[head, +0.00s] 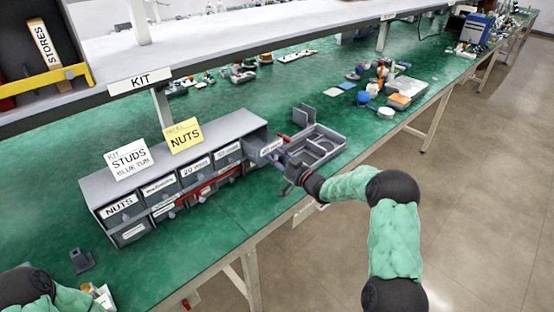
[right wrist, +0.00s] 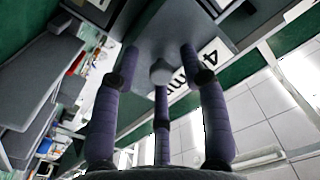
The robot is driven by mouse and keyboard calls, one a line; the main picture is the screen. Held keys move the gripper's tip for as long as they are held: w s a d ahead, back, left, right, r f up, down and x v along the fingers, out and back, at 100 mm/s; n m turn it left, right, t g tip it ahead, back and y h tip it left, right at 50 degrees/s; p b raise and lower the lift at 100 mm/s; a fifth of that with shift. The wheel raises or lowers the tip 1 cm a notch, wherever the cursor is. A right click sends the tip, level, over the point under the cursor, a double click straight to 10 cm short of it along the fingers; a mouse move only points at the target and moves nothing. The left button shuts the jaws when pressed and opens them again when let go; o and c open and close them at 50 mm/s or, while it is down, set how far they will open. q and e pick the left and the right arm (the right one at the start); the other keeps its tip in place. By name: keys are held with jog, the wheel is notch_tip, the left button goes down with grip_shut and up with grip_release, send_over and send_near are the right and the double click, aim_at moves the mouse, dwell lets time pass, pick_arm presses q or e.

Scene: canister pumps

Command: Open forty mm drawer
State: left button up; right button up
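The grey drawer cabinet (head: 228,126) stands on the green bench in the head view, with labelled drawers in two rows. The forty mm drawer (head: 268,149) at its right end is pulled out of the cabinet. My right gripper (head: 288,168) is at the front of this drawer. In the right wrist view, the drawer front (right wrist: 165,30) shows a partly hidden "4… mm" label and a round knob (right wrist: 160,72). The fingers of my right gripper (right wrist: 160,65) stand around the knob, with gaps visible at both sides. My left gripper is out of view; only part of my left arm shows.
A grey compartment tray (head: 325,148) lies just right of the drawer, close to my right gripper. A small grey bracket (head: 82,261) is at the front left. Cards for studs (head: 128,158) and nuts (head: 183,135) stand on the cabinet. A shelf hangs behind.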

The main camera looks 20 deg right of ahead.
jog(key=v, duration=1.2)
dwell(0.5)
